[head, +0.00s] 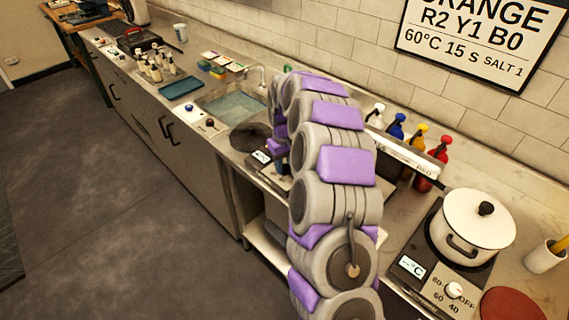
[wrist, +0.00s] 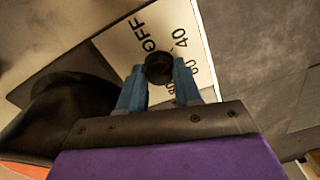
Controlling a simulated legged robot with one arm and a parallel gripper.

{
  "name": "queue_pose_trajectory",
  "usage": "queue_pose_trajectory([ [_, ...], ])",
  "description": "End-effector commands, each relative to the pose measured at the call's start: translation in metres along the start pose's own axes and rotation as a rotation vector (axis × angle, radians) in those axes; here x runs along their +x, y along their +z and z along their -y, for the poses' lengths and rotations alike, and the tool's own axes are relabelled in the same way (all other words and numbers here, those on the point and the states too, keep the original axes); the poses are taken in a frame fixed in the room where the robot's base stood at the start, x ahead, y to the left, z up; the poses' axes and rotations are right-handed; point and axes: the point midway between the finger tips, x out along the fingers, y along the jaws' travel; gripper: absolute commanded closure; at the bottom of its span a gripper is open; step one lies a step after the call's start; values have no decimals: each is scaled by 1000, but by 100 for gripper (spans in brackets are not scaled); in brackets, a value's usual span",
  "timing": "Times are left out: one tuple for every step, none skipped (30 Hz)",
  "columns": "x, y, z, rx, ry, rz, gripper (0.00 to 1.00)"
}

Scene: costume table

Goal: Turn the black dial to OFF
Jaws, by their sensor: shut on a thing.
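The black dial (wrist: 158,66) sits on a pale panel (wrist: 128,52) printed with OFF and numbers including 40. In the wrist view my gripper (wrist: 160,74) has its two blue fingers on either side of the dial, shut on it. OFF is printed just above and left of the dial, and 40 to its right. I cannot make out which mark the dial points to. In the head view my arm hides the dial and the fingertips. Part of a panel with a small display (head: 261,157) shows left of my arm.
A second hot plate with a white dial (head: 453,290) and a white lidded pot (head: 478,222) stands at the right. Coloured bottles (head: 396,128) stand behind my arm. A sink (head: 232,105) lies to the left. A dark round thing (head: 250,137) is close to my arm.

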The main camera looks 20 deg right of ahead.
Motion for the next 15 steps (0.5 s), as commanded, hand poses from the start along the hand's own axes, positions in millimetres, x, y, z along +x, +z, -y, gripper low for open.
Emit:
queue_pose_trajectory([
  [0, 0, 0, 0, 1, 0, 97],
  [0, 0, 0, 0, 1, 0, 97],
  [0, 0, 0, 0, 0, 0, 97],
  [0, 0, 0, -1, 1, 0, 97],
  [0, 0, 0, -3, 1, 0, 97],
  [-1, 0, 0, -7, 1, 0, 97],
  [-1, 0, 0, -12, 0, 1, 97],
  [-1, 0, 0, -17, 0, 1, 97],
  [-1, 0, 0, -27, 0, 1, 97],
  [-2, 0, 0, -35, 0, 2, 97],
  [-2, 1, 0, -46, 0, 2, 97],
  [-2, 1, 0, -63, 0, 3, 97],
  [-3, 1, 0, -78, -1, 3, 97],
  [-3, 1, 0, -94, -1, 3, 97],
  [-4, 1, 0, -119, -1, 4, 97],
])
